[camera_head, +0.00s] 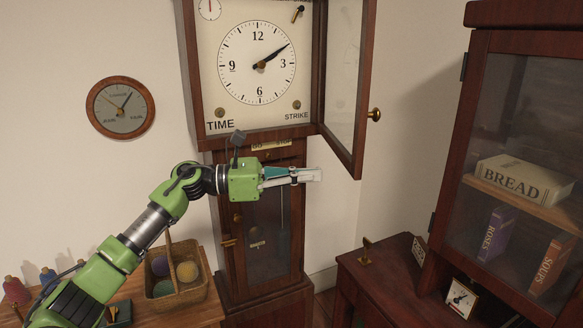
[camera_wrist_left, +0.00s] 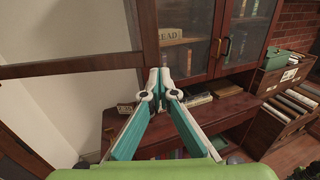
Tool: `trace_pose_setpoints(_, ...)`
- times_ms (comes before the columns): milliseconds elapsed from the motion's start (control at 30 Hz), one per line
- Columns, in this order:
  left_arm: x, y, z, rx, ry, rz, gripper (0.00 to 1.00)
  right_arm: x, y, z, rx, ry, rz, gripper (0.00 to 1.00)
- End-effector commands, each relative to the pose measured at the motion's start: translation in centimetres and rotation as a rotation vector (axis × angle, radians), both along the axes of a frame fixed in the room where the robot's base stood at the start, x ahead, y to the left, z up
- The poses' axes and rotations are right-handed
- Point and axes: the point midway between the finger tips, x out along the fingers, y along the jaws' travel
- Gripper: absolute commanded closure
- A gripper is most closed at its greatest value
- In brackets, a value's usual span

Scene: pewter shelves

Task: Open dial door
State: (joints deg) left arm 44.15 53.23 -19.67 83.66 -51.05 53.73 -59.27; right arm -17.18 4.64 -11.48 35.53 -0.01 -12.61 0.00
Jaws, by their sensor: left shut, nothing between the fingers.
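The tall wooden clock has a white dial (camera_head: 258,64) with its glazed dial door (camera_head: 343,75) swung open to the right on its hinges. A round brass knob (camera_head: 374,115) sits on the door's free edge. My left gripper (camera_head: 318,175) is shut and empty, just below the door's bottom rail in the head view. In the left wrist view the closed fingertips (camera_wrist_left: 160,76) point past a dark wooden rail (camera_wrist_left: 70,66), likely the door's bottom rail. I cannot tell whether they touch it. My right gripper is in neither view.
A glazed bookcase (camera_head: 520,150) stands at the right above a dark cabinet top (camera_head: 390,290). A yarn basket (camera_head: 195,295) sits on the table at lower left, under my left arm.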

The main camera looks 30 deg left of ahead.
Motion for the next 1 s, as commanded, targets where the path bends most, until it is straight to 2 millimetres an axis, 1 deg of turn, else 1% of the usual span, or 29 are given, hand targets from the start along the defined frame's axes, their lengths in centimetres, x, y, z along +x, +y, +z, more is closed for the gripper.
trace_pose_setpoints(33, 0.6, -1.1, 0.6, -0.002, 0.000, -0.003, 1.00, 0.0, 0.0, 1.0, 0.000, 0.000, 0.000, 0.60)
trace_pose_setpoints(133, 1.7, -2.7, 0.5, -0.003, -0.001, -0.003, 1.00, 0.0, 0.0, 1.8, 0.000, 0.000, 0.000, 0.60)
trace_pose_setpoints(200, 2.4, -3.7, 0.5, -0.003, 0.001, -0.002, 1.00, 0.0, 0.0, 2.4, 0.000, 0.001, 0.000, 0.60)
trace_pose_setpoints(333, 3.3, -5.1, 0.4, -0.001, 0.000, -0.001, 1.00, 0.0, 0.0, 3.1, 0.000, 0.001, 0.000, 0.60)
trace_pose_setpoints(500, 3.9, -5.9, 0.1, -0.001, 0.000, 0.001, 1.00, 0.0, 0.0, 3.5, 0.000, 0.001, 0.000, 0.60)
trace_pose_setpoints(867, 4.0, -6.0, 0.0, -0.001, 0.000, 0.001, 1.00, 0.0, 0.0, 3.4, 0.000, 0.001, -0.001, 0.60)
trace_pose_setpoints(967, 4.5, -6.9, -0.1, -0.002, 0.000, 0.000, 1.00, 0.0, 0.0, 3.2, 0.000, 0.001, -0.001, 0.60)
trace_pose_setpoints(1000, 4.8, -7.5, -0.1, -0.003, -0.002, -0.001, 1.00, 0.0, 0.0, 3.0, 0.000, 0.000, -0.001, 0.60)
